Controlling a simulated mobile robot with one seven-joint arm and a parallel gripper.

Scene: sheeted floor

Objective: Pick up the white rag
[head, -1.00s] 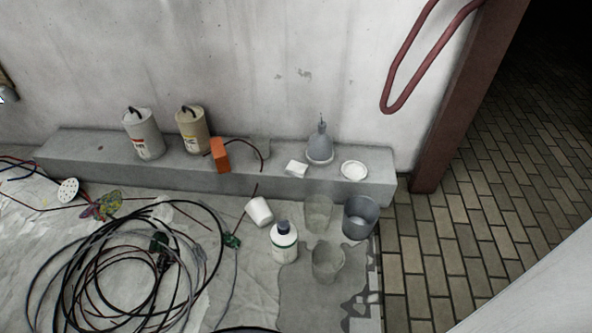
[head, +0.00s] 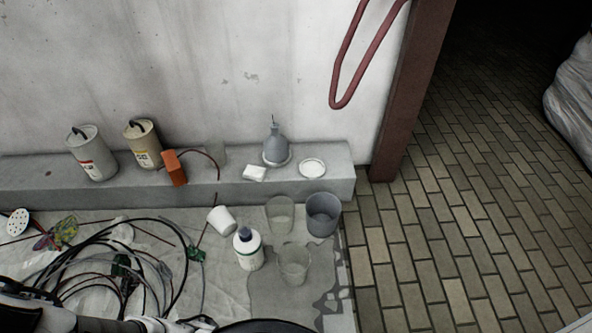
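A small folded white piece, which looks like the white rag (head: 254,173), lies on the grey concrete ledge (head: 300,191) along the wall. It sits just in front of a grey funnel-shaped bottle (head: 275,146) and left of a white round dish (head: 312,168). Dark parts of my arm show along the lower left edge of the head view, well below the ledge. I cannot make out my gripper's fingers. Nothing covers the rag.
Two canisters (head: 92,156) (head: 143,146) and an orange block (head: 174,168) stand left on the ledge. On the sheet are a white cup (head: 221,220), a bottle (head: 248,250), clear beakers (head: 281,217) (head: 294,266), a grey bucket (head: 323,222) and coiled cables (head: 146,223).

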